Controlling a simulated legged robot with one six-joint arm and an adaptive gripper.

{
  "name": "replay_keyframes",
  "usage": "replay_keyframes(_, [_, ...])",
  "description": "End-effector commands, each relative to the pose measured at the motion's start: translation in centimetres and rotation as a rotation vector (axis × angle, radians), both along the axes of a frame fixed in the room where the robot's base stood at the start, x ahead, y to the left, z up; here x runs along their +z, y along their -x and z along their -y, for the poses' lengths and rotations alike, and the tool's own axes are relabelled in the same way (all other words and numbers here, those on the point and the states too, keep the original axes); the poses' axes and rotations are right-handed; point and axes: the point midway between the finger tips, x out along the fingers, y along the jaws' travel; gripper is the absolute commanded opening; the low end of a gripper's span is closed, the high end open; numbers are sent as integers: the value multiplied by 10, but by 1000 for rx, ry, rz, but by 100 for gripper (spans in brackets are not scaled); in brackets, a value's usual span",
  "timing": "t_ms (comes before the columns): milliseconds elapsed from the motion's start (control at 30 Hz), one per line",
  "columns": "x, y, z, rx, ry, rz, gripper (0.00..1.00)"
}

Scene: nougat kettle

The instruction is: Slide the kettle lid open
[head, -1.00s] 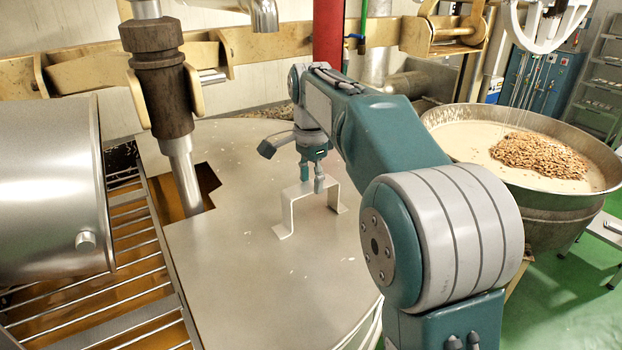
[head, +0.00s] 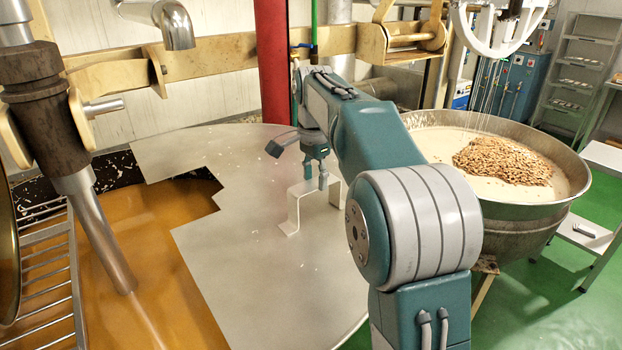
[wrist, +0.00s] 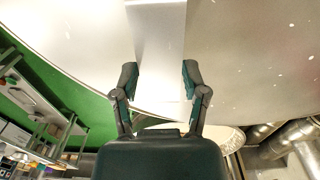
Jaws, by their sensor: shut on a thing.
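The kettle lid (head: 240,250) is a flat pale metal plate with a stepped notch in its left edge. It covers the right part of the kettle, and amber liquid (head: 150,270) shows in the uncovered left part. A bent metal handle (head: 293,210) stands up from the lid. My gripper (head: 316,182) is shut on the handle's top bar from above. In the wrist view, the two fingers (wrist: 159,82) stand on either side of the pale handle strip (wrist: 157,50), with the lid beyond.
A dark-collared metal shaft (head: 85,190) slants into the liquid beside the lid's left edge. A wire grate (head: 45,270) lies at the left. A red column (head: 272,60) stands behind. A bowl of nuts in cream (head: 500,165) stands at the right over green floor.

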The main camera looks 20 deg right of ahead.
Motion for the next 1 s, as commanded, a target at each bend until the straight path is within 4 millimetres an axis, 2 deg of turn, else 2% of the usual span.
replay_keyframes(133, [-4,-10,29,-3,-8,6,0])
replay_keyframes(300, [-3,-14,46,-1,-14,12,0])
replay_keyframes(667, [-2,-14,43,-1,-8,9,0])
replay_keyframes(700, [-2,-13,42,0,-9,9,62])
replay_keyframes(767, [-2,-14,42,0,-9,10,88])
replay_keyframes(800, [-2,-13,42,0,-9,10,91])
replay_keyframes(1000, [-1,-13,43,0,-10,11,91])
